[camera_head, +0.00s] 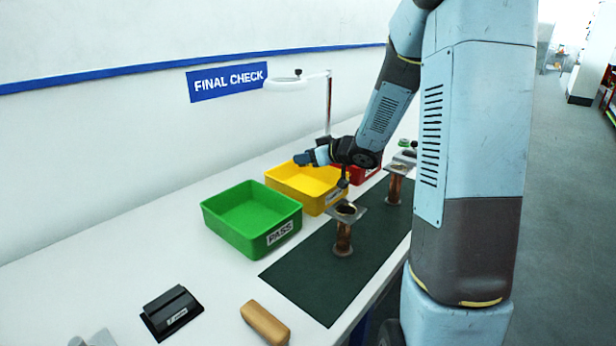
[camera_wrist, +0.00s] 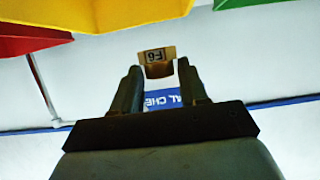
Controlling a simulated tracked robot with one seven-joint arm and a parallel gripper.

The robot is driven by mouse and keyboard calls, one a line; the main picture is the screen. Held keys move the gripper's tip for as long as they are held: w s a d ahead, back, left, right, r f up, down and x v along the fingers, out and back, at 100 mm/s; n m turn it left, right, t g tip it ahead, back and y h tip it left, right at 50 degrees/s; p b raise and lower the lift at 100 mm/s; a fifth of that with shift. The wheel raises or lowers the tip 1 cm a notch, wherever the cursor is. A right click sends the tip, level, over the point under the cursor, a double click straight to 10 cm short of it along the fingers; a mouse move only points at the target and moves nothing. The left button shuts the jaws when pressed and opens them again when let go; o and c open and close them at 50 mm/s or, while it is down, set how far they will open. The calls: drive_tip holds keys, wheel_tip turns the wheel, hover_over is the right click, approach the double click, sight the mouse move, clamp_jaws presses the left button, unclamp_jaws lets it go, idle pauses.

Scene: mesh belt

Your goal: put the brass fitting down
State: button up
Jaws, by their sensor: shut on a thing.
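My gripper (camera_wrist: 158,68) is shut on the brass fitting (camera_wrist: 157,70), a small tan-gold piece with a dark-lettered tag that reads like F-6. The fitting sits between the fingertips in the wrist view. In the head view my gripper (camera_head: 303,158) points left toward the wall, above the yellow bin (camera_head: 283,187); the fitting cannot be made out there. A copper-coloured post with a square plate and ring on top (camera_head: 344,236) stands on the dark green mat (camera_head: 300,279). A similar post (camera_head: 394,190) stands farther back, partly behind my arm.
The green PASS bin (camera_head: 226,221) stands left of the yellow bin, and a red bin (camera_head: 369,172) stands behind. A white lamp (camera_head: 329,100) rises behind them. A black labelled block (camera_head: 170,312) and a tan block (camera_head: 265,322) lie in front. The mat's near part is clear.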

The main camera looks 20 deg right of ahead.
drive_tip(key=w+f, duration=0.2)
drive_tip(key=w+d+f, duration=0.1)
drive_tip(key=w+f, duration=0.1)
drive_tip(key=f, duration=0.1)
drive_tip(key=shift+w+d+f, duration=0.15)
drive_tip(key=shift+w+f, duration=0.05)
drive_tip(key=shift+f, duration=0.1)
drive_tip(key=shift+w+f, duration=0.1)
drive_tip(key=shift+f, duration=1.55)
drive_tip(key=shift+f, duration=0.65)
drive_tip(key=o, duration=1.1)
drive_tip(key=shift+o, duration=0.2)
